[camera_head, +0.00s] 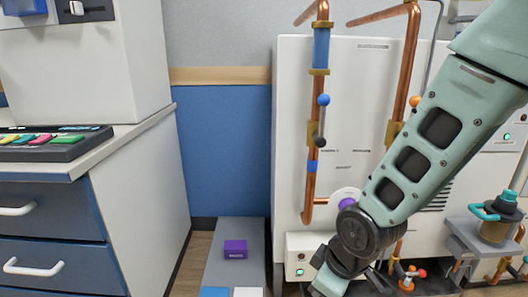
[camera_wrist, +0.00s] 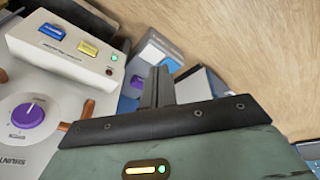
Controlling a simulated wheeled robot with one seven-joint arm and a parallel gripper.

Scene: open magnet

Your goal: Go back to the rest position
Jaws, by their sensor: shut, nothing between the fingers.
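My gripper (camera_wrist: 160,88) shows in the wrist view with its two dark fingers together and nothing between them. In the head view my pale green arm comes down from the upper right, and its wrist reaches the bottom edge in front of the white cabinet (camera_head: 290,110). The gripper's fingers are out of that picture. In the wrist view a white control box (camera_wrist: 75,50) with a blue and a yellow switch and a green light lies to the left of the fingers. A panel with a purple knob (camera_wrist: 29,116) is below it.
A purple block (camera_head: 235,249) lies on a grey strip (camera_head: 225,270) between the drawer unit (camera_head: 50,235) and the cabinet. Blue (camera_head: 214,292) and white (camera_head: 248,292) blocks are nearer. Copper pipes (camera_head: 312,145) run up the cabinet front. Wooden floor (camera_wrist: 255,50) is open at the wrist view's upper right.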

